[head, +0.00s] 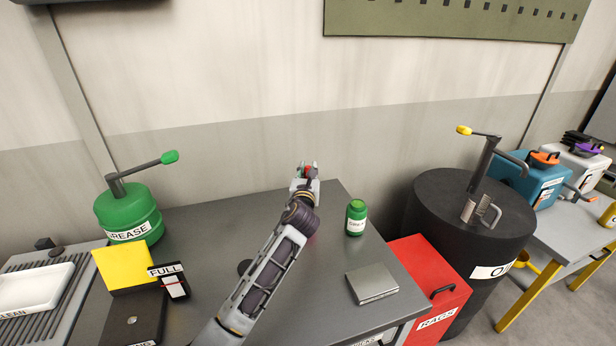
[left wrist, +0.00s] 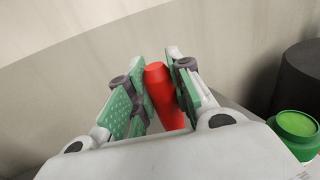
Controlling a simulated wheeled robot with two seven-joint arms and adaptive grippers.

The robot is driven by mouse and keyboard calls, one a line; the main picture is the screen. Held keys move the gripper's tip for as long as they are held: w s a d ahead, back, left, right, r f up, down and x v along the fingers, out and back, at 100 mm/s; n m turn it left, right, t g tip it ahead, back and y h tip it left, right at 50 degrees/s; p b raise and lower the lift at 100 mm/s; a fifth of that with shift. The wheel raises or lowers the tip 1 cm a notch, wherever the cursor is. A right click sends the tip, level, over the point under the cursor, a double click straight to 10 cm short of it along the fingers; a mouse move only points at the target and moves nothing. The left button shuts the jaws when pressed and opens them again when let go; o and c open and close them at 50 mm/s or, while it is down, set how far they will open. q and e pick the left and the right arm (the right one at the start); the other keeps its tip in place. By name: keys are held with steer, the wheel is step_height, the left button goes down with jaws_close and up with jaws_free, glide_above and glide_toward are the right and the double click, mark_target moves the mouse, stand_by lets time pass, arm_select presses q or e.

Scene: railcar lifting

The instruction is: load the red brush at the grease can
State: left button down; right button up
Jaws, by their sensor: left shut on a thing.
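My left gripper (head: 308,168) is raised over the back of the grey bench. It is shut on the red brush, whose smooth red handle (left wrist: 164,98) stands between the green finger pads in the left wrist view. The brush's bristles are hidden. A small green can (head: 356,218), its label partly legible as grease, stands to the right of the gripper, apart from it. It also shows in the left wrist view (left wrist: 297,124) at the lower right. A larger green drum (head: 128,212) labelled GREASE, with a pump lever, stands at the left. My right gripper is not in view.
A grey flat block (head: 372,284) lies on the bench (head: 338,262). A red RAGS bin (head: 432,280) and a black drum (head: 468,215) stand to the right. A yellow panel (head: 122,265), a FULL sign (head: 168,270) and a white tray (head: 35,290) are left.

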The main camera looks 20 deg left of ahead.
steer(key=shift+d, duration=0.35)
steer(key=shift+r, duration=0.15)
